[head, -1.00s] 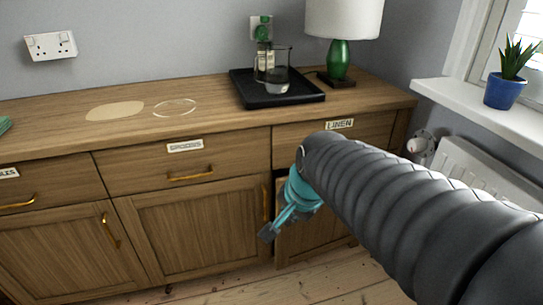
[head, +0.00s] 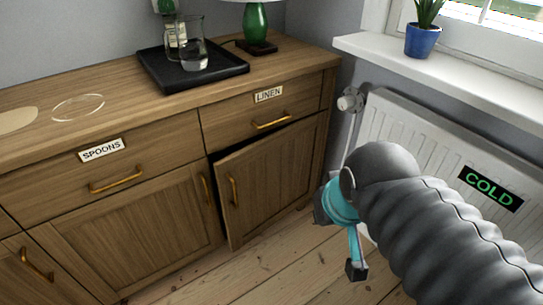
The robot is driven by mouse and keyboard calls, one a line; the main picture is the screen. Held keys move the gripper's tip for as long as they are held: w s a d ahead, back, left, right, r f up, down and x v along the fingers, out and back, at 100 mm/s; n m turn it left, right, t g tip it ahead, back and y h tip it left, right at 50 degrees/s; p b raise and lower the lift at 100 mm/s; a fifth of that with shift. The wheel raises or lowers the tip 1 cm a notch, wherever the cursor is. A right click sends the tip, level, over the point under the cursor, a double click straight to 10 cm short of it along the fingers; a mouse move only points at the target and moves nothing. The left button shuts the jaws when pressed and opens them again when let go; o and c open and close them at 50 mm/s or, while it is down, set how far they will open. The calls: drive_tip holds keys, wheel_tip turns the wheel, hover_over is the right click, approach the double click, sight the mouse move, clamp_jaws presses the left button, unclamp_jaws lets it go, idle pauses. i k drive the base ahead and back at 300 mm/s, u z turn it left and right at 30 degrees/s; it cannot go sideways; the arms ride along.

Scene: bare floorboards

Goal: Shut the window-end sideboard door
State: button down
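The window-end sideboard door (head: 272,180) is the wooden panel under the drawer labelled LINEN (head: 268,94). It stands slightly ajar: its left edge juts out, with a dark gap along its top and left side. Its brass handle (head: 233,191) is upright near that left edge. My gripper (head: 355,268), teal and dark grey, hangs in front of the floor and radiator, right of the door and apart from it. One dark fingertip points down; the other finger is not clear, so I cannot tell its opening. No object shows in it.
The neighbouring door (head: 135,235), under the SPOONS drawer (head: 115,170), looks shut. On top stand a black tray (head: 215,75) with glassware and a green lamp (head: 257,25). A white radiator (head: 410,140) marked COLD is at right, below a sill with a blue plant pot (head: 421,40). Bare floorboards (head: 265,265) lie before the door.

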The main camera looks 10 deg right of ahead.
sight(261, 182)
drive_tip(key=k, duration=0.85)
drive_tip(key=u, duration=0.8)
drive_tip(key=i, duration=0.5)
drive_tip(key=z, duration=0.05)
